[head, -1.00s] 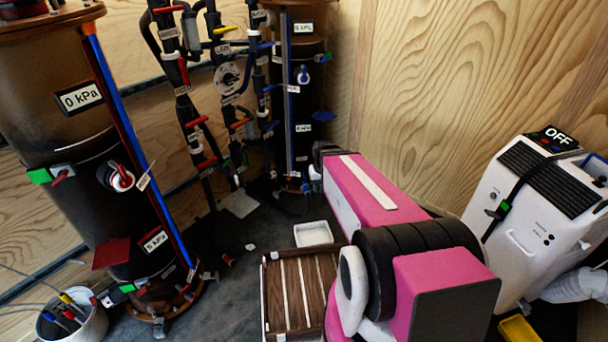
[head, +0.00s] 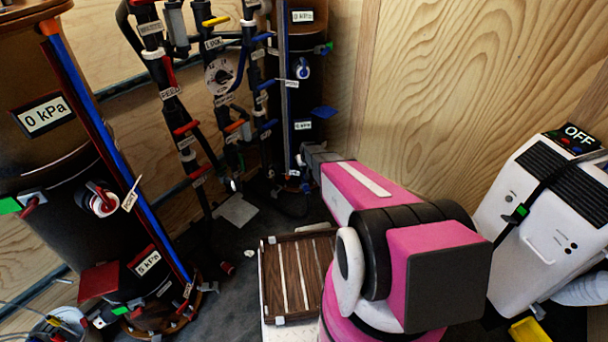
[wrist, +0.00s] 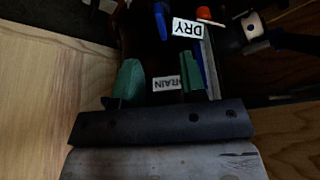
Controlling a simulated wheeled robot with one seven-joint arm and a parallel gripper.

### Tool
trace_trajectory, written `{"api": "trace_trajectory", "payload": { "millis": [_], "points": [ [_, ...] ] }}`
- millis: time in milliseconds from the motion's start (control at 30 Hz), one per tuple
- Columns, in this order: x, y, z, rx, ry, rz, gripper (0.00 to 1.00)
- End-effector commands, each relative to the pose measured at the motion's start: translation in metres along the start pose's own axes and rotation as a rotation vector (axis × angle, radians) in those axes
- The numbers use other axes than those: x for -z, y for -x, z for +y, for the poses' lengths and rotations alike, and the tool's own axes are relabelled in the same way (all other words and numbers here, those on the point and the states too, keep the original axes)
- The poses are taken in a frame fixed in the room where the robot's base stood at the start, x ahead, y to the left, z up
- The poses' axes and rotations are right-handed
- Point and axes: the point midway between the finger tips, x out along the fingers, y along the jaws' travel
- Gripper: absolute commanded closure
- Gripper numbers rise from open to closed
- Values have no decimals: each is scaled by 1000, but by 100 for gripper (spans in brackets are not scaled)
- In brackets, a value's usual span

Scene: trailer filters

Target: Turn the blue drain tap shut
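My gripper (wrist: 161,80) is open in the wrist view, its two green fingers apart with no object visibly held. A white DRAIN label (wrist: 168,84) shows between and beyond the fingers, partly covered by the right one. A blue handle (wrist: 160,20) shows farther up, left of a DRY label (wrist: 187,28); I cannot tell whether it is the drain tap. In the head view, my gripper (head: 306,166) is low beside the foot of the right-hand dark filter column (head: 304,105). The drain tap is not clearly distinguishable there, and contact cannot be told.
Pipes with red, yellow and blue handles (head: 224,75) stand left of that column. A large filter column (head: 50,165) is at the left. A white machine (head: 540,210) stands right. Plywood walls (head: 450,90) close the corner.

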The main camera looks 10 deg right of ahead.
Motion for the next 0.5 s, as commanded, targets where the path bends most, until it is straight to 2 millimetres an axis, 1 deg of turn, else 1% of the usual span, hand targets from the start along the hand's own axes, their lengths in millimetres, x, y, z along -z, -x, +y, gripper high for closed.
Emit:
{"api": "trace_trajectory", "payload": {
  "millis": [400,500],
  "points": [
    [1,-71,0,0,0,-2,62],
    [1,-85,0,0,0,-1,62]
  ]
}}
